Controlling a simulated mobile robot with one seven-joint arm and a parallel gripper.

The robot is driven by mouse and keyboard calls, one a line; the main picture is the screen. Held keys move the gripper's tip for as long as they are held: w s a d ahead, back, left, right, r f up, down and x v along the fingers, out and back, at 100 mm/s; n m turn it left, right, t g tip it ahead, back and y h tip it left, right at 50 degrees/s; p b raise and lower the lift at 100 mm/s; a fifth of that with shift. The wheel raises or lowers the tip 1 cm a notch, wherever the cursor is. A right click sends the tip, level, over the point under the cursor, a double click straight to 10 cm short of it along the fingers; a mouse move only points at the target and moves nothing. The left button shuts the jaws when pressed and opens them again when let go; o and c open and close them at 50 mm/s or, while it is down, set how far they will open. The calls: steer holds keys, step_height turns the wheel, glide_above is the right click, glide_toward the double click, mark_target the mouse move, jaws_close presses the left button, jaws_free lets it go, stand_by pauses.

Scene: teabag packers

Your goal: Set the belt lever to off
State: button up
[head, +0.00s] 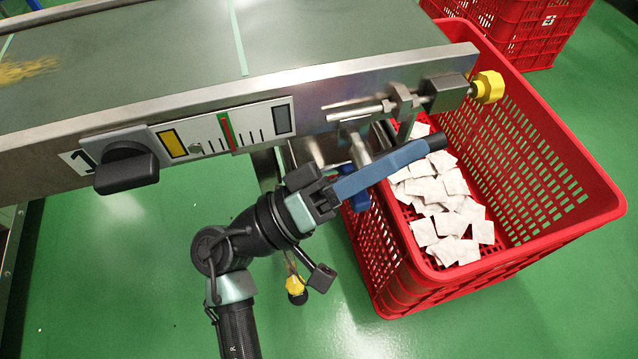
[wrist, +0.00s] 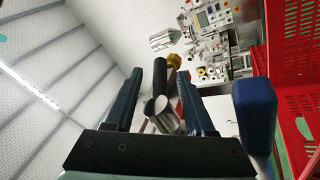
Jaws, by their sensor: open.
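The lever has a silver shaft and a black grip (wrist: 173,88); in the head view the dark grip end (head: 437,141) shows just past my fingertips. My gripper (head: 424,149) is open, with blue fingers reaching up and right below the belt frame's right end. In the wrist view the lever stands between the two spread fingers of my gripper (wrist: 160,76), with its silver end nearest the palm. I see gaps beside it there. My fingers hide most of it in the head view.
A black rotary knob (head: 127,168) and a marked scale (head: 225,132) sit on the belt frame (head: 50,140). A yellow knob (head: 488,87) ends a metal rod at right. A blue part (wrist: 255,108) is close beside my gripper. A red crate (head: 570,220) holds white teabags (head: 450,222).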

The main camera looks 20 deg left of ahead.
steer(key=p+v, duration=0.3)
steer(key=v, duration=0.7)
steer(key=shift+s+a+f, duration=0.15)
steer(key=shift+s+a, duration=0.05)
steer(key=shift+a, duration=0.15)
steer(key=shift+c, duration=0.2)
